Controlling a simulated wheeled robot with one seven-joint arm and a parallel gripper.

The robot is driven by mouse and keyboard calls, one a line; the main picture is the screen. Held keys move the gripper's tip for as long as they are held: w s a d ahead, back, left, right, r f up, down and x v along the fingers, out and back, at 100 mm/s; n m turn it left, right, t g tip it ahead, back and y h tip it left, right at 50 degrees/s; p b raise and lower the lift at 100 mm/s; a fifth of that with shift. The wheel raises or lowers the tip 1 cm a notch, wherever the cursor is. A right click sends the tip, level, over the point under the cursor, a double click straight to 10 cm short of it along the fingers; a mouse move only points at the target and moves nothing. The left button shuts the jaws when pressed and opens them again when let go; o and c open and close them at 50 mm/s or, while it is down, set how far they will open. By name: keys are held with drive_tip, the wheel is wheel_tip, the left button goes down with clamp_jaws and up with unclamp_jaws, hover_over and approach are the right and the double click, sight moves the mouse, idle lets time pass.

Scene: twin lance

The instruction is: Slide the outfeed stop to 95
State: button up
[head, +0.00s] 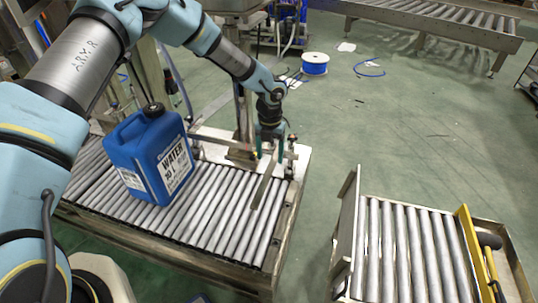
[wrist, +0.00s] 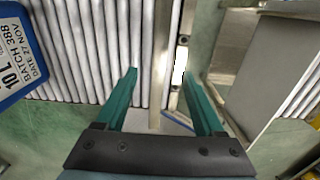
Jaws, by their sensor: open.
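The outfeed stop seems to be the flat metal bar (head: 264,184) lying across the rollers near the right end of the conveyor. In the wrist view the bar (wrist: 161,60) runs between my green fingers, with gaps on both sides. My gripper (head: 270,150) is open, pointing down at the far end of the bar; its fingertips also show in the wrist view (wrist: 160,76). A narrow white strip (wrist: 180,66) lies right of the bar. No scale number is readable, so the stop's setting cannot be told.
A blue water jug (head: 150,152) stands on the rollers (head: 215,205) left of the bar; its corner shows in the wrist view (wrist: 18,60). A second roller section (head: 412,250) with an upright end plate (head: 346,228) stands at right, across a floor gap.

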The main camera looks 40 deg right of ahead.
sight(269, 169)
drive_tip(key=shift+f+b, duration=2.9)
drive_tip(key=shift+f, duration=0.95)
clamp_jaws()
